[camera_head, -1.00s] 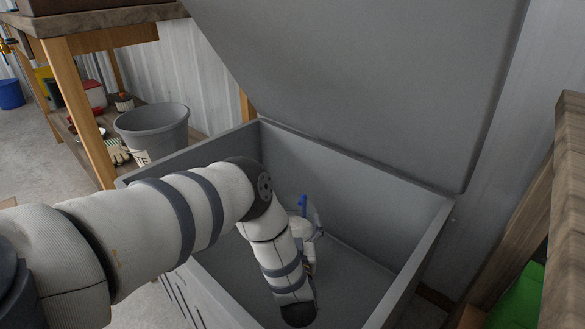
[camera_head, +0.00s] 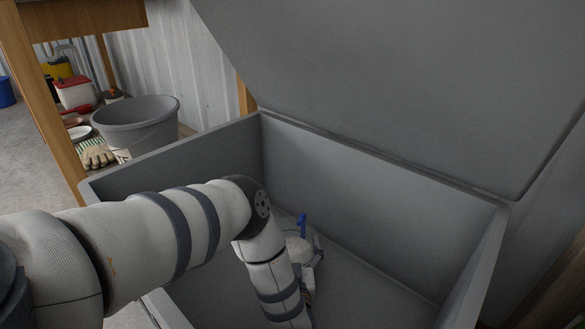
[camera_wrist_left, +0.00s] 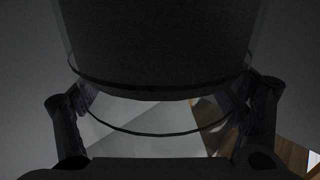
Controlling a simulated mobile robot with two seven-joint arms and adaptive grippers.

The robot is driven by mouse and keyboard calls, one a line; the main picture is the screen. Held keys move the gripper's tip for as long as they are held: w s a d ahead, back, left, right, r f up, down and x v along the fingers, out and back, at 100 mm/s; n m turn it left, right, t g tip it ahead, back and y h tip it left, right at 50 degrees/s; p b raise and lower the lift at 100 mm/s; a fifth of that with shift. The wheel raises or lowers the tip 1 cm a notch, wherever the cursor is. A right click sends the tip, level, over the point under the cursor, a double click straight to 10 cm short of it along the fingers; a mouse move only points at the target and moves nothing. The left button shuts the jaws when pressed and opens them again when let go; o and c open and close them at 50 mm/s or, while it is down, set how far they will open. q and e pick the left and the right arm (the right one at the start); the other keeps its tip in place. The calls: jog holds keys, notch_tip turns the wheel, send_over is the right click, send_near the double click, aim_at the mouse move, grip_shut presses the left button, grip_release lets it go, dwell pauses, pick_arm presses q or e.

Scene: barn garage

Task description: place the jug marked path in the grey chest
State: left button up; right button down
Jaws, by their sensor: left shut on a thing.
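The grey chest (camera_head: 375,172) stands open in the head view, its lid (camera_head: 400,70) raised. My left arm reaches over its left wall and down inside. In the left wrist view, my left gripper (camera_wrist_left: 162,100) is shut on a dark, rounded vessel (camera_wrist_left: 155,45) with a clear rim, which appears to be the jug. No mark can be read on it. In the head view a small blue piece (camera_head: 302,226) and a pale rounded shape show inside the chest beside my arm. My arm hides much of that spot. My right gripper is out of view.
A grey bucket (camera_head: 136,118) stands left of the chest near a wooden bench (camera_head: 40,105). A wooden piece (camera_head: 560,285) stands close on the right. The chest floor right of my arm looks clear.

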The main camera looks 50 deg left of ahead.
pick_arm(q)
jog(key=shift+w+f, duration=0.15)
jog(key=shift+f, duration=0.05)
jog(key=shift+r, duration=0.15)
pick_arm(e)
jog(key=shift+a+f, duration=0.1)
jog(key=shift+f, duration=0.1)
pick_arm(q)
jog(key=o, duration=1.6)
jog(key=shift+f, duration=0.2)
jog(key=shift+o, duration=0.9)
